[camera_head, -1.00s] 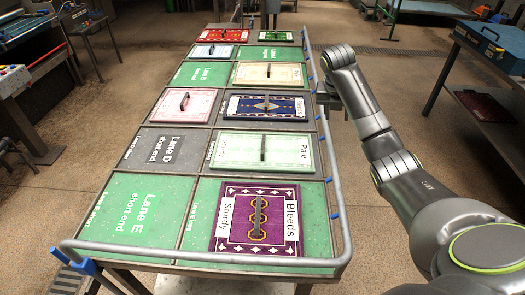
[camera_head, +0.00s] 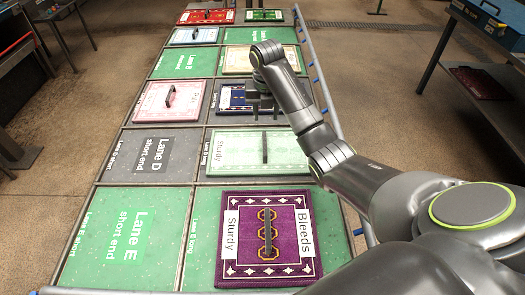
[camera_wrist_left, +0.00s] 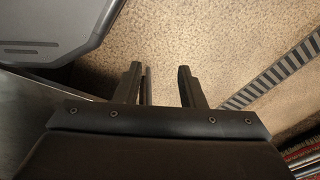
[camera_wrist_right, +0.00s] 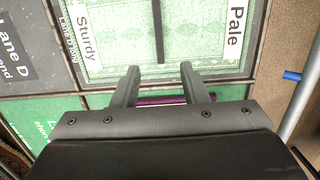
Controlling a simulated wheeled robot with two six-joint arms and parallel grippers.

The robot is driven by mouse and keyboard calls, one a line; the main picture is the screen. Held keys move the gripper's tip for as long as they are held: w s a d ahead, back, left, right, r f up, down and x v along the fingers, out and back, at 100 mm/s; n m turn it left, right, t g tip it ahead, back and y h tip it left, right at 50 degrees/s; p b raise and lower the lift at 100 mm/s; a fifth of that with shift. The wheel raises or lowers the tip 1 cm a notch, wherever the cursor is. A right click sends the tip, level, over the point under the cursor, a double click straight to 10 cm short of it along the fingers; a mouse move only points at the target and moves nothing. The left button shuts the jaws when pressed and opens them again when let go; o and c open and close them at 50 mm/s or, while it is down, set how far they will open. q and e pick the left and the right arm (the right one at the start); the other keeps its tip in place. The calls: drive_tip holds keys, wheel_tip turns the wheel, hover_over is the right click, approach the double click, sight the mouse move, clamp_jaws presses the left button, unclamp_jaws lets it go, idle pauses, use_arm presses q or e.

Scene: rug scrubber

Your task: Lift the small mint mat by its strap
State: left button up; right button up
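The mint green mat (camera_head: 240,165) lies flat on the rack table, with a "Sturdy" label and a dark upright strap (camera_head: 265,148) at its middle. The right wrist view shows the mat (camera_wrist_right: 120,60) with "Sturdy" and "Pale" labels and its strap (camera_wrist_right: 158,30) ahead of the fingers. My right gripper (camera_head: 263,110) is open and empty above the table; in the right wrist view it (camera_wrist_right: 160,70) straddles the line of the strap without touching it. My left gripper (camera_wrist_left: 165,72) is open and empty over the floor, outside the head view.
A navy mat (camera_head: 232,97) lies partly hidden behind my right gripper. A pink mat (camera_head: 155,105) is to the left. A grey rail with blue clips (camera_head: 318,75) edges the table's right side. Bare green Lane E (camera_head: 110,240) is clear.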

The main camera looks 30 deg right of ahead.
wheel_tip(320, 180, down, 2)
drive_tip(key=b, duration=0.5)
approach(265, 143)
drive_tip(key=shift+s+f, duration=0.3)
drive_tip(key=shift+f, duration=0.25)
drive_tip(key=f, duration=0.2)
drive_tip(key=f+p, duration=0.1)
drive_tip(key=shift+w+f, duration=0.2)
drive_tip(key=shift+w, duration=0.05)
drive_tip(key=shift+d+f, duration=0.1)
drive_tip(key=shift+f, duration=0.3)
use_arm(q)
drive_tip(key=shift+s+f, duration=0.25)
drive_tip(key=shift+f, duration=0.5)
drive_tip(key=shift+s+f, duration=0.25)
drive_tip(key=shift+f, duration=0.5)
drive_tip(key=shift+s+f, duration=0.25)
drive_tip(key=shift+f, duration=0.5)
use_arm(e)
drive_tip(key=shift+w+d+f, duration=0.1)
drive_tip(key=shift+w+f, duration=0.1)
drive_tip(key=shift+f, duration=0.6)
drive_tip(key=shift+w+a+f, duration=0.1)
drive_tip(key=shift+w+f, duration=0.1)
drive_tip(key=shift+f, duration=0.65)
drive_tip(key=shift+w+d+f, duration=0.1)
drive_tip(key=shift+w+f, duration=0.05)
drive_tip(key=shift+f, duration=0.65)
